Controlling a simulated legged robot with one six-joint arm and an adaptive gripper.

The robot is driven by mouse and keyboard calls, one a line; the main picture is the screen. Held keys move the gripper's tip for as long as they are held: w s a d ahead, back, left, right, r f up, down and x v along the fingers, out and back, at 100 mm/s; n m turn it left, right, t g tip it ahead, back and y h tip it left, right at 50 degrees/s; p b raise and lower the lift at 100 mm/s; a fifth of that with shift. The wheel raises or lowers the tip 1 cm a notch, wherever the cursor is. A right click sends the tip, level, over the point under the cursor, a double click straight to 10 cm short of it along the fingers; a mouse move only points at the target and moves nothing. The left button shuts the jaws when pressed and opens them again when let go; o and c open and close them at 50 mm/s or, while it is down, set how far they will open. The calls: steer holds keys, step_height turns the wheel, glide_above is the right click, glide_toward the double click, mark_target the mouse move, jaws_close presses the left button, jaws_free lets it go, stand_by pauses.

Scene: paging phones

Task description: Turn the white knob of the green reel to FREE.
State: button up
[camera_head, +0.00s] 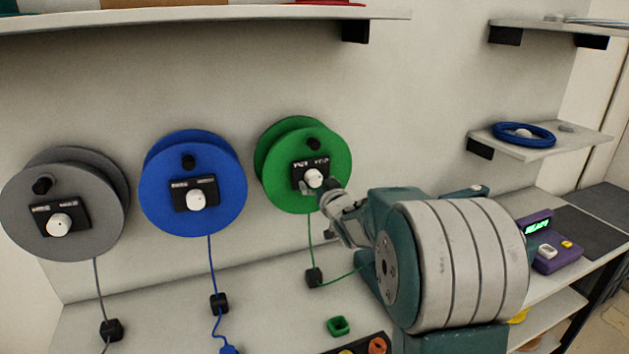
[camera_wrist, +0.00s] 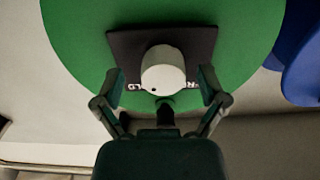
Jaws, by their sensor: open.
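The green reel (camera_head: 285,165) hangs on the wall, rightmost of three reels, and fills much of the wrist view (camera_wrist: 75,45). Its white knob (camera_head: 313,178) sits on a black label plate (camera_wrist: 125,45). In the wrist view the knob (camera_wrist: 163,68) shows a small dark dot near its lower edge. The plate's lettering is partly covered by the knob and fingers, so I cannot read where the knob points. My gripper (camera_wrist: 158,82) is open, with one finger on each side of the knob and a visible gap to each. In the head view my gripper (camera_head: 328,193) is at the knob.
A blue reel (camera_head: 220,160) and a grey reel (camera_head: 100,210) hang to the left, each with a white knob. The green cord (camera_head: 311,235) runs down to a black block (camera_head: 314,277) below my gripper. A purple device (camera_head: 545,245) stands at right.

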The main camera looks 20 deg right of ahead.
steer(key=shift+w+d, duration=0.1)
steer(key=shift+w, duration=0.65)
steer(key=shift+a, duration=0.35)
steer(key=shift+d, duration=0.1)
steer(key=c, duration=1.1)
steer(key=shift+c, duration=0.2)
